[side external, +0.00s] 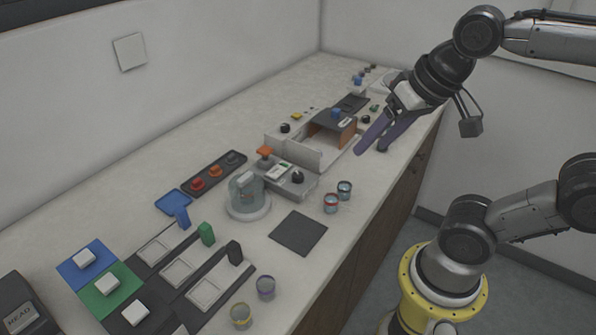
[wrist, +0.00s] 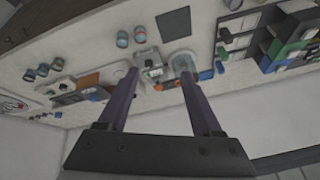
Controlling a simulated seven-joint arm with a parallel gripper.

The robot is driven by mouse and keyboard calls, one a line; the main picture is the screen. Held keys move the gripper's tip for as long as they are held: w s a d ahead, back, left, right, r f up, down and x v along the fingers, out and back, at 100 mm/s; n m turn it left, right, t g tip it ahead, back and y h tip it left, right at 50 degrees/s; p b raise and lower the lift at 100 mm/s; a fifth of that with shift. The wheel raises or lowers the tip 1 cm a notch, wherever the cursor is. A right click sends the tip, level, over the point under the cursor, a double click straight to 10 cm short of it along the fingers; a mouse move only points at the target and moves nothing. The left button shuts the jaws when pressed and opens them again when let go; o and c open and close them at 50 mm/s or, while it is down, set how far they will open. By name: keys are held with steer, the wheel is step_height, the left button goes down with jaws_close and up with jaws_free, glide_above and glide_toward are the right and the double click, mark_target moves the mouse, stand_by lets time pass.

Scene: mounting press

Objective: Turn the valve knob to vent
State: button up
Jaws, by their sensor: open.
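A grey control box (side external: 284,181) with a small light display carries a black knob (side external: 297,177); this looks like the valve knob, but I cannot read its markings or setting. A clear dome on a round white base (side external: 248,205) stands beside the box. My gripper (side external: 370,151) is open and empty, above the bench's right part, up and to the right of the knob and apart from it. In the wrist view my gripper (wrist: 158,75) has its two fingers spread, with the control box (wrist: 151,66) and dome (wrist: 183,62) beyond them.
Two small cups (side external: 331,203) stand right of the box, near a dark square mat (side external: 299,232). A white machine with a brown-sided housing (side external: 330,128) lies behind. A dark tray (side external: 214,174) holds red and orange pieces. Blue, green and black pads (side external: 103,293) fill the front left.

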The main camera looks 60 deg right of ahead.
steer(key=w+d+r+m+g, duration=0.1)
steer(key=w+r+m, duration=0.1)
steer(key=w+m, duration=0.3)
steer(key=m+g, duration=0.4)
glide_above(298, 175)
step_height(298, 175, down, 9)
step_height(298, 175, down, 14)
steer(key=shift+f, duration=0.1)
jaws_close()
